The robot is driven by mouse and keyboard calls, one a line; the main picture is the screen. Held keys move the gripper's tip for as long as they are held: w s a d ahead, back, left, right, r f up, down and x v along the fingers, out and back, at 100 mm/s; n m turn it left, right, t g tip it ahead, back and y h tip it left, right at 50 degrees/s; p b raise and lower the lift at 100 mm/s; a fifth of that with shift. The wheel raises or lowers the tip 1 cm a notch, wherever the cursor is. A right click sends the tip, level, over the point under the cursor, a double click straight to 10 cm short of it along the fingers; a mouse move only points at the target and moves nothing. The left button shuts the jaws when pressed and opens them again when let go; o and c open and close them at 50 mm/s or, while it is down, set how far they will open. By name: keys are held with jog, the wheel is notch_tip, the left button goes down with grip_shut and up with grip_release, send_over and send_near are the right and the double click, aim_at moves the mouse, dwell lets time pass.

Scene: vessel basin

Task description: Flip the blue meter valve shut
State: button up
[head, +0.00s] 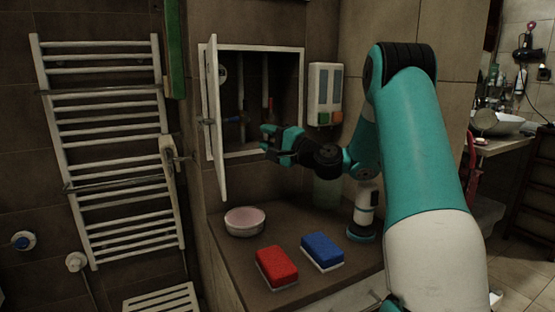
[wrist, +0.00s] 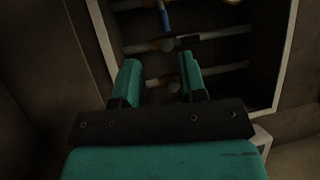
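The blue meter valve (head: 232,120) shows as a small blue handle on the pipes inside the open wall cabinet (head: 303,90), to the left of my gripper. The fingers do not appear to touch the blue handle.
The cabinet door (head: 216,125) stands open on the left. Several pipes (wrist: 215,70) cross the recess. A soap dispenser (head: 325,93) hangs to the right. On the ledge below are a pinkish bowl (head: 245,222), a red sponge (head: 277,266) and a blue sponge (head: 322,251).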

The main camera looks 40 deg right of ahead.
jog(key=shift+b+v, duration=1.5)
jog(key=shift+v, duration=0.15)
jog(key=shift+a, duration=0.1)
